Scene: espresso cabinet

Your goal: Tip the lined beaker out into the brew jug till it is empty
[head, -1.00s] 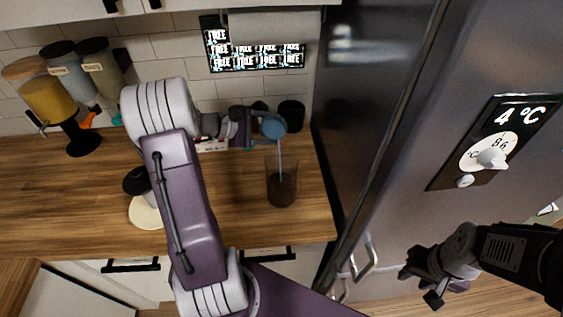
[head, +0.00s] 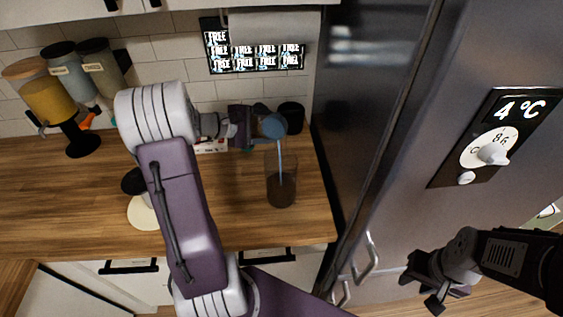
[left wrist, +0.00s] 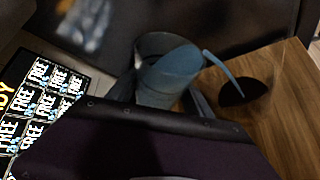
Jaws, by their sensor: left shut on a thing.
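My left gripper (head: 250,128) is shut on the beaker (head: 273,126) and holds it tilted above the counter. In the left wrist view, the beaker (left wrist: 166,78) shows blue liquid inside, and a blue stream (left wrist: 221,67) runs over its lip. Lines on the beaker cannot be made out. The brew jug (head: 281,181), clear with dark contents low down, stands upright on the counter below, and the stream falls into its mouth. A dark round patch in the left wrist view may be the jug's contents. My right gripper (head: 424,291) is open and empty, in front of the fridge.
The fridge (head: 405,150) stands close to the right of the jug. A dark canister (head: 291,117) is behind the beaker. Several dispensers (head: 50,98) stand at the back left. A cream round thing (head: 145,212) lies partly behind my left arm. The counter's front right is clear.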

